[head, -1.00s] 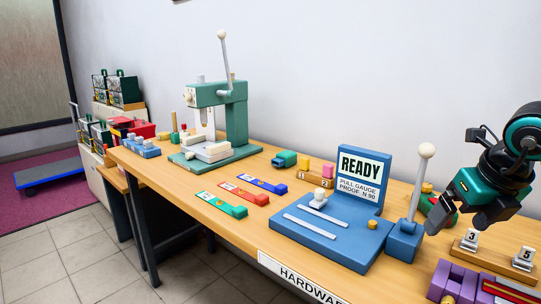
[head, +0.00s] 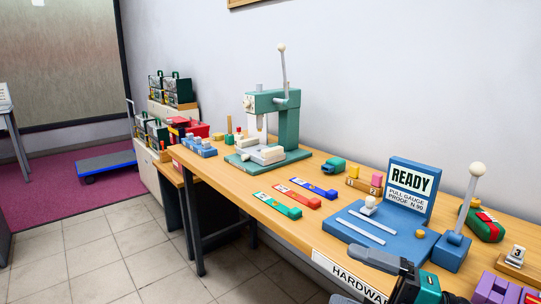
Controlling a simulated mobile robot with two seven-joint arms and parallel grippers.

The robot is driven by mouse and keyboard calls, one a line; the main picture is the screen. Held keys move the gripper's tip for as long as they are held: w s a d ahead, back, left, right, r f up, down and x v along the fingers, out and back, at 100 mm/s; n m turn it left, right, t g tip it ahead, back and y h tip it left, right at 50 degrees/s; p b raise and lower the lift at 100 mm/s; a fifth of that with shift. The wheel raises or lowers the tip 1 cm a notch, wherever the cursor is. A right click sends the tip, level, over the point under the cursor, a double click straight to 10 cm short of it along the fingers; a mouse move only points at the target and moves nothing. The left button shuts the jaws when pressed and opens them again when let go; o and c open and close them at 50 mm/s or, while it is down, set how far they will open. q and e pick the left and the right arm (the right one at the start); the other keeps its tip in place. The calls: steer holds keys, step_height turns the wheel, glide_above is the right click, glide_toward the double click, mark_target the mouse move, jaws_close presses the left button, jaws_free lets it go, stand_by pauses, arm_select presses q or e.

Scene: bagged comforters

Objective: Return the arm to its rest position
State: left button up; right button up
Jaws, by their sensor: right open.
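My right gripper (head: 350,276) is at the bottom of the head view, right of centre, in front of the bench's front edge. It is dark with a teal body, and its fingers point left. The fingers are apart, with nothing seen between them. The lower finger is cut off by the picture's bottom edge. It covers part of the hardware sign (head: 338,270). The blue pull gauge (head: 390,236), with its "READY" panel, stands on the bench behind it. My left gripper is not in view.
The wooden bench (head: 240,198) carries a green press (head: 288,122), red, green and blue strips, a red-and-green pouch (head: 484,226) and a purple holder (head: 494,287). Tiled floor (head: 130,240) lies open at the left. A blue trolley (head: 105,162) stands farther back.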

steer(key=d+f+m+t+h+p, duration=0.3)
steer(key=f+m+t+h, duration=0.65)
steer(key=m, duration=0.95)
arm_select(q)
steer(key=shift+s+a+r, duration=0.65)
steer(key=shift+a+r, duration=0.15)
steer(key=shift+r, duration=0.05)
arm_select(e)
steer(key=s+f+m+g+h, duration=0.6)
steer(key=s+f, duration=0.5)
steer(key=f, duration=0.4)
steer(key=shift+d+f+m+g, duration=0.25)
steer(key=shift+m+g, duration=0.35)
steer(key=shift+g, duration=0.15)
